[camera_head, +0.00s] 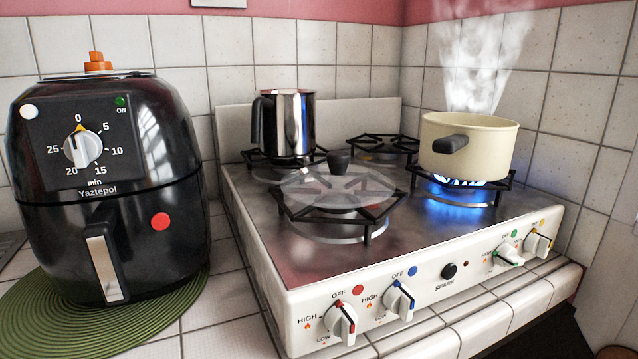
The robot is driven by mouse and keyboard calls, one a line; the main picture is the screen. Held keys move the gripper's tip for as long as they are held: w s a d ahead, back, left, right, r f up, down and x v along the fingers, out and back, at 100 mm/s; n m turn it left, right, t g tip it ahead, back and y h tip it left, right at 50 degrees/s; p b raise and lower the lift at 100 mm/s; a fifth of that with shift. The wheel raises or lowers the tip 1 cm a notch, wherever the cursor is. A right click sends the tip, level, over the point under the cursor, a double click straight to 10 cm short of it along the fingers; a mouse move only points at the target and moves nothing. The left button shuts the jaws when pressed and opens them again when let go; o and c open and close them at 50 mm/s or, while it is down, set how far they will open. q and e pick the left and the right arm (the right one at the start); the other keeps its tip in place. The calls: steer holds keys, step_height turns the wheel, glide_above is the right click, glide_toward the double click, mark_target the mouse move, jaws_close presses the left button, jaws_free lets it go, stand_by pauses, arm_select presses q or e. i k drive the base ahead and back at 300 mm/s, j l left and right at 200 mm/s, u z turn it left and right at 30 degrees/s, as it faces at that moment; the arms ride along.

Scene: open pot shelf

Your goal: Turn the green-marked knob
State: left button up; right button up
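The green-marked knob (508,255) is on the stove's white front panel, toward the right. It is white, with a green stripe and a green dot above it. Its grip lies tilted toward sideways, unlike the more upright red-marked knob (341,322) and blue-marked knob (400,299). The yellow-marked knob (537,243) sits close to its right. Blue flame (462,184) burns under a steaming cream pot (468,147) at the right of the stove. Neither of my grippers is in view.
A black air fryer (105,170) stands on a green round mat (70,318) at the left. A steel jug (290,122) stands on the back-left burner. A glass lid (338,190) lies on the front-left burner. A tiled ledge (480,328) runs below the panel.

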mark_target(505, 255)
steer(key=k+j+z, duration=0.1)
steer(key=z, duration=0.3)
steer(key=k+z, duration=0.15)
steer(key=z, duration=0.2)
